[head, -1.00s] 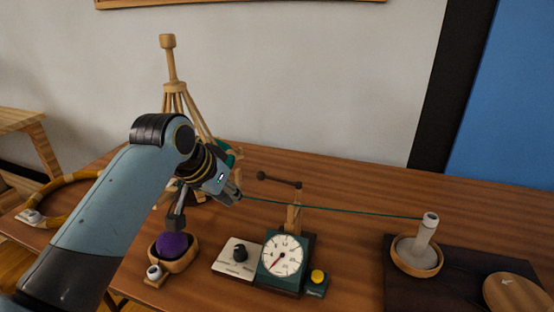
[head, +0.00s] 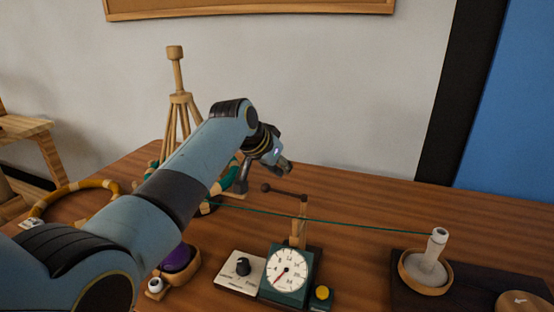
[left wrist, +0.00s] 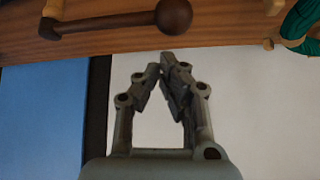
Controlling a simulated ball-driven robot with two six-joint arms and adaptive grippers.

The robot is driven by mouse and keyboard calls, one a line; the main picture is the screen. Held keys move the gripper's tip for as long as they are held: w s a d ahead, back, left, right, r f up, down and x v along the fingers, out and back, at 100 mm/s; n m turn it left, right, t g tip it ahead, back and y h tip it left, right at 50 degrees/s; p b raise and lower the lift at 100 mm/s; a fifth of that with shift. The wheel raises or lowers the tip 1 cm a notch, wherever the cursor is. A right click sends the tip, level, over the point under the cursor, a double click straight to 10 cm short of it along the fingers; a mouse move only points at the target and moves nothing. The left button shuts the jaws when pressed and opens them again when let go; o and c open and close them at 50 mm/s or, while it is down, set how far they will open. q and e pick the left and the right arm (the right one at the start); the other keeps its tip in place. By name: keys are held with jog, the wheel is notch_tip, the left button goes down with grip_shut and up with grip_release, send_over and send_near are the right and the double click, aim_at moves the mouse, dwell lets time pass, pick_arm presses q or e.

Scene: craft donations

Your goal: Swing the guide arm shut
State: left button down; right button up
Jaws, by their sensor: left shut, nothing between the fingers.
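The guide arm (head: 285,192) is a dark brown bar with a round knob at its left end. It sits on top of a wooden post (head: 298,230) behind the dial and points left, apart from the green thread (head: 350,224). My left gripper (head: 287,168) is shut and empty, above and just behind the knob. In the left wrist view, my closed fingertips (left wrist: 168,62) are close below the knob (left wrist: 174,16); I cannot tell whether they touch. My right gripper is not in view.
A green dial box (head: 285,275) and a knob panel (head: 240,270) stand in front of the post. A wooden stand (head: 176,75) rises behind my left arm. A purple ball (head: 178,258) sits front left.

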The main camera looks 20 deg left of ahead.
pick_arm(q)
jog(key=s, duration=0.1)
jog(key=s+a, duration=0.1)
jog(key=s, duration=0.1)
jog(key=shift+s+a+f+p, duration=0.1)
jog(key=shift+f+p, duration=0.1)
jog(key=shift+p, duration=0.2)
